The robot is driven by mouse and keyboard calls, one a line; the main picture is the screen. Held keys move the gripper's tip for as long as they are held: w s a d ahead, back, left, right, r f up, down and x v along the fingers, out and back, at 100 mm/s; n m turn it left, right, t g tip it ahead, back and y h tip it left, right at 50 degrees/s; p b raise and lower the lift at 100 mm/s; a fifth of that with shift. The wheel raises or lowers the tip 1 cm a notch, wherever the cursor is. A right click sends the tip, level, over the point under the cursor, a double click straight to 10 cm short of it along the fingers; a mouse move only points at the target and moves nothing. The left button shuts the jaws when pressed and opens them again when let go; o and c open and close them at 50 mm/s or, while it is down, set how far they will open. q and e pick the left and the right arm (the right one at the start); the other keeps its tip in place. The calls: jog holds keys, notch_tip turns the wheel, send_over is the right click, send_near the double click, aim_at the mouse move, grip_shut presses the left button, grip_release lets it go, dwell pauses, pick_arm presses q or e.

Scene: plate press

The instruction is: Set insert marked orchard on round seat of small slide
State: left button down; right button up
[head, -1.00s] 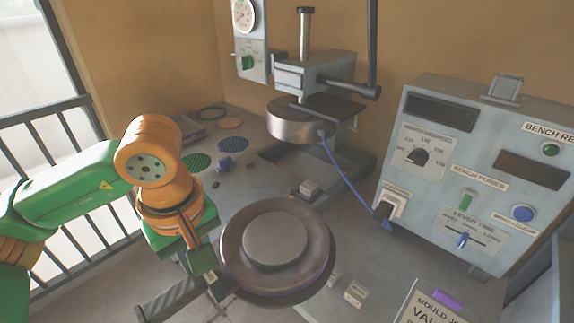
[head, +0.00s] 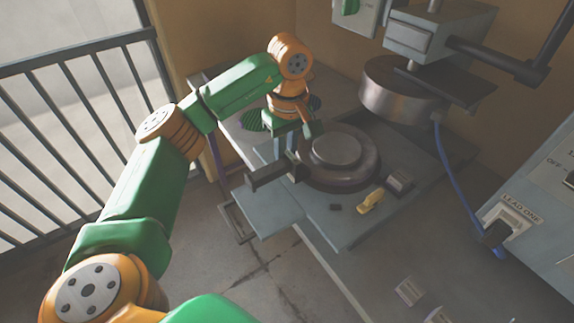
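A dark round plate (head: 362,173) with a raised lighter disc (head: 337,151) in its middle sits on a flat grey slide (head: 335,223) at the bench front. I cannot tell which part is the round seat, and no orchard marking is readable. My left gripper (head: 298,158) points down at the left rim of the plate. Its fingertips are small and partly hidden, so I cannot tell whether it is open or holds the rim. A dark bar-shaped handle (head: 265,176) extends left from there. My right gripper is not in view.
The press head (head: 400,92) hangs behind and right of the plate. A small yellow piece (head: 371,201) and a grey block (head: 399,181) lie at the plate's right. A blue cable (head: 452,175) runs to a lead socket (head: 508,228). A railing (head: 75,130) stands left.

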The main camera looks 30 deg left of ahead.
pick_arm(q)
jog(key=shift+w+a+f+p, duration=0.4)
jog(key=shift+w+f, duration=0.1)
jog(key=shift+f, duration=0.15)
notch_tip(320, 180, down, 3)
jog(key=shift+f+p, duration=0.1)
jog(key=shift+p, duration=0.5)
jog(key=shift+a+f, duration=0.1)
jog(key=shift+f, duration=0.1)
jog(key=c, duration=0.8)
grip_release()
